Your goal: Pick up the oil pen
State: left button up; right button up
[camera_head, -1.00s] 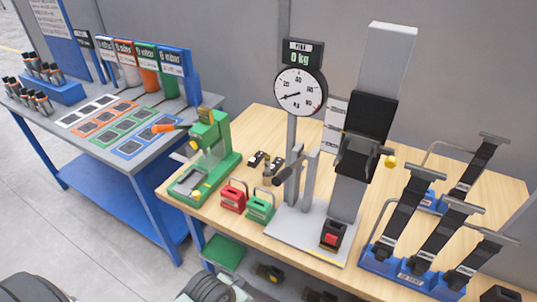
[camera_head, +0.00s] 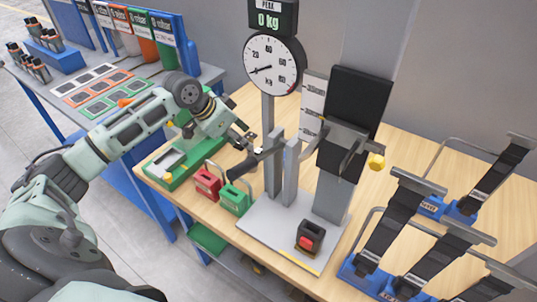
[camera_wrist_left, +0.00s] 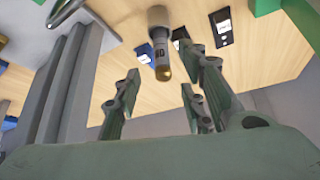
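The oil pen (camera_wrist_left: 161,45) appears in the left wrist view as a grey cylinder with dark lettering and a brass-coloured tip. It is ahead of the fingers of my left gripper (camera_wrist_left: 162,92), in line with the gap between them. The fingers are apart and nothing is clamped between them. In the head view my left gripper (camera_head: 247,142) is low over the wooden bench, between the green press and the gauge stand. The pen cannot be made out clearly there. My right gripper is not in view.
The gauge stand's grey posts (camera_head: 282,165) rise close beside the gripper, and also show in the left wrist view (camera_wrist_left: 70,85). A green press (camera_head: 175,165), red block (camera_head: 207,183) and green block (camera_head: 235,198) are near. Dark labelled pads (camera_wrist_left: 222,27) lie by the pen.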

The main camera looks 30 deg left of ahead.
aim_at(251, 154)
pick_arm(q)
jog(key=p+x, duration=0.3)
jog(key=x, duration=0.2)
jog(key=shift+w+f, duration=0.1)
jog(key=shift+f, duration=0.3)
jog(key=shift+w+f, duration=0.1)
jog(key=shift+f, duration=0.35)
jog(key=c, duration=0.7)
grip_shut()
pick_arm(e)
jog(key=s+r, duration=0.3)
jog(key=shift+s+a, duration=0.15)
